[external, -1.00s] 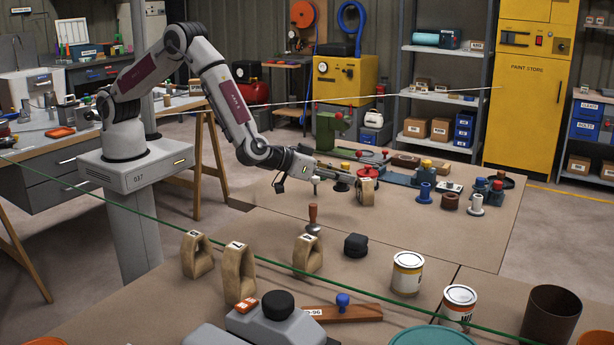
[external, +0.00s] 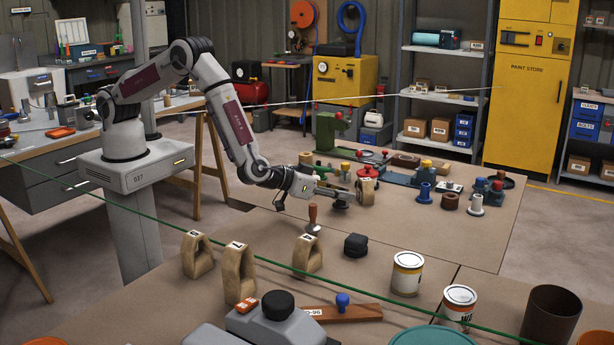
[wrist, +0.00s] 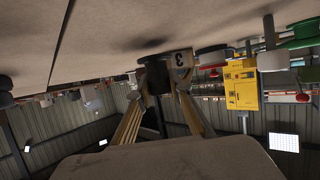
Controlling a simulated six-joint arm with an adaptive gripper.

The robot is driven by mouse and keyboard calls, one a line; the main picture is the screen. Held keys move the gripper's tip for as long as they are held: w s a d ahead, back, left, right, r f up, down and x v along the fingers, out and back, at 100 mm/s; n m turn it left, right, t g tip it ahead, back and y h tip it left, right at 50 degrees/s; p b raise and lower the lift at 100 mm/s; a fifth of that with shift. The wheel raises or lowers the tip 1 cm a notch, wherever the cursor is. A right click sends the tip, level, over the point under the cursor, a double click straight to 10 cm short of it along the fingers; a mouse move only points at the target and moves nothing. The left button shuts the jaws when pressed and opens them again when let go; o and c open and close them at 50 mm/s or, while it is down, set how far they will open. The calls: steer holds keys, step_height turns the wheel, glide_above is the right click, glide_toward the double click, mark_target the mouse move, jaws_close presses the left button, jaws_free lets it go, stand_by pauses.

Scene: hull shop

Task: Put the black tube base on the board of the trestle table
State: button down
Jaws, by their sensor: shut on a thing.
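My gripper (external: 338,196) is shut on the black tube base (external: 342,204), a small dark piece at the tips, held low over the brown board (external: 400,235). In the wrist view, which is upside down, the fingers (wrist: 158,95) converge on the dark tube base (wrist: 155,77); its far side is hidden. I cannot tell its exact gap above the board. A table on wooden trestle legs stands at the left, its grey top (external: 40,143) carrying several items.
A red-handled tool (external: 313,218) and black knob-like piece (external: 355,245) stand nearer. A green line crosses the foreground.

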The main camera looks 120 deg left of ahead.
steer(key=shift+f, duration=0.7)
steer(key=shift+f, duration=0.15)
steer(key=c, duration=1.8)
jaws_free()
steer(key=shift+c, duration=0.2)
steer(key=shift+s+d+r, duration=0.1)
steer(key=shift+d+r, duration=0.05)
steer(key=shift+r, duration=0.1)
steer(key=v, duration=1.1)
steer(key=shift+s+d+r, duration=0.1)
steer(key=shift+s+d, duration=0.1)
steer(key=shift+d, duration=0.1)
